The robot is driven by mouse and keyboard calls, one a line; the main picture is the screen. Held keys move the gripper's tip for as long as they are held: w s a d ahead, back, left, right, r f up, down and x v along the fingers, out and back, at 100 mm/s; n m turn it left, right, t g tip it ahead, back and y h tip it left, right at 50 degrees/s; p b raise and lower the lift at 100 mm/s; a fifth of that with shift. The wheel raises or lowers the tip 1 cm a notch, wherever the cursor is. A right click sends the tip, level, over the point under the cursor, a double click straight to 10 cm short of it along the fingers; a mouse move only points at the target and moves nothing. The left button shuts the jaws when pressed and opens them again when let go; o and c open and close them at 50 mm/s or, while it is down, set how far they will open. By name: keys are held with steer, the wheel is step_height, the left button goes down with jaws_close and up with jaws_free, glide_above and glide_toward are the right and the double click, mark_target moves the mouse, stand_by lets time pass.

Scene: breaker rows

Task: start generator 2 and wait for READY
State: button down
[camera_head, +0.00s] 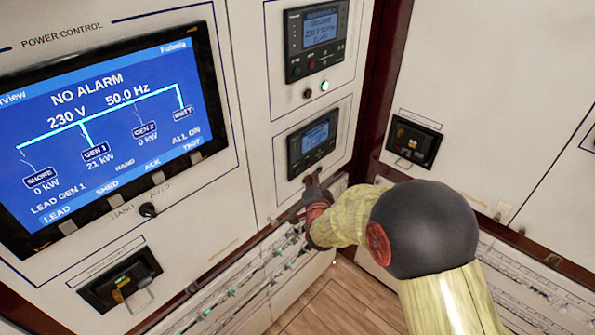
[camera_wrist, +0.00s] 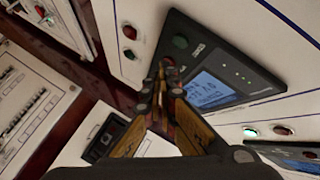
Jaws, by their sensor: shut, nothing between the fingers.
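The large power screen (camera_head: 105,125) reads NO ALARM, 230 V and 50.0 Hz. It shows GEN 1 at 21 kW and GEN 2 at 0 kW. The lower small controller (camera_head: 312,143) has a lit screen, too small to read in the head view. My gripper (camera_head: 314,183) is shut and empty at its lower edge. In the wrist view my fingertips (camera_wrist: 168,66) are over the button edge of that controller (camera_wrist: 240,68). A green button (camera_wrist: 180,42) shows just beside them. The fingers hide part of the button row; contact cannot be told.
The upper controller (camera_head: 316,40) has a lit screen, with a bright green lamp (camera_head: 324,86) and a dull red lamp (camera_head: 307,93) below it. A breaker row (camera_head: 245,283) runs under my arm. A black breaker unit (camera_head: 413,141) is on the right wall.

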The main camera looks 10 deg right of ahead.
steer(key=shift+w+a+b, duration=0.35)
steer(key=shift+w+a, duration=0.35)
steer(key=shift+w, duration=0.25)
steer(key=shift+w, duration=0.1)
stand_by(0.8)
steer(key=shift+w+a+b, duration=0.25)
steer(key=shift+b, duration=0.15)
steer(key=shift+w+a, duration=0.25)
steer(key=shift+w, duration=0.05)
stand_by(0.7)
steer(key=shift+b, duration=0.3)
steer(key=shift+s+d+b, duration=0.4)
steer(key=shift+s+d, duration=0.1)
steer(key=shift+s, duration=0.15)
steer(key=s+d+b, duration=0.1)
steer(key=s, duration=0.1)
steer(key=s+d, duration=0.2)
steer(key=shift+b, duration=0.35)
